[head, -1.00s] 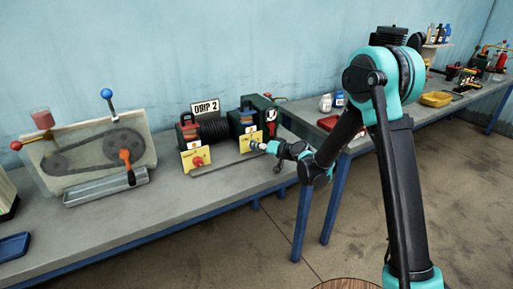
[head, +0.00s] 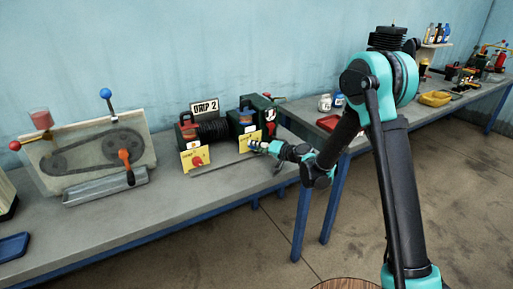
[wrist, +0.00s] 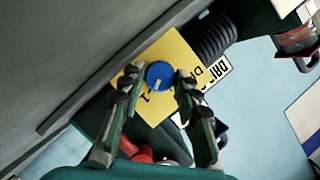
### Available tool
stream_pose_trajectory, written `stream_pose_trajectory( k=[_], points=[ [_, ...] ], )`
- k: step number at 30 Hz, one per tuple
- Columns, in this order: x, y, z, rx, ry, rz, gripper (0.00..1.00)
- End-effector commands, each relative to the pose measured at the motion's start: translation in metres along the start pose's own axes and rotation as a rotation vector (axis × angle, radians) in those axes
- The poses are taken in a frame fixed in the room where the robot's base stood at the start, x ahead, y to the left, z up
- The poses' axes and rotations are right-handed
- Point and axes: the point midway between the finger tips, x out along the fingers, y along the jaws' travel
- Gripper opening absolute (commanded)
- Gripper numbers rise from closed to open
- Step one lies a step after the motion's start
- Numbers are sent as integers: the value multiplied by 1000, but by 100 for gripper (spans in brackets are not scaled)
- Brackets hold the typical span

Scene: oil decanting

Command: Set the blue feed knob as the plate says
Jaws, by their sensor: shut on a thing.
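The blue feed knob (wrist: 159,75) sits on a yellow dial panel (wrist: 178,52) in the wrist view. Its small pale mark lies on the side facing a printed 1; other dial numbers are hidden or unreadable. My gripper (wrist: 157,82) is shut on the knob, one finger on each side. In the head view my gripper (head: 255,147) is at the right-hand yellow panel (head: 247,139) and covers the knob. The white plate (head: 204,107) above the machine reads DRIP 2; it also shows partly in the wrist view (wrist: 217,71).
A red knob (head: 197,161) on another yellow panel (head: 187,157) is to the left. A belt-drive unit (head: 92,155) with an orange crank stands farther left. A red tray (head: 328,122) and jars (head: 325,102) are to the right. The bench front is clear.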

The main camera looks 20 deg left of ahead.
Motion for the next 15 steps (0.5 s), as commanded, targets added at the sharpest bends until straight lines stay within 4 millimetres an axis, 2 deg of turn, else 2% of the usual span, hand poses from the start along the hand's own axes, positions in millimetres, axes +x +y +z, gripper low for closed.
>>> stream_pose_trajectory(
  k=[1,6,15],
  points=[
    [0,0,0,-1,-1,0,33],
    [0,0,0,-1,-1,1,53],
    [0,0,0,-1,0,1,53]
  ],
)
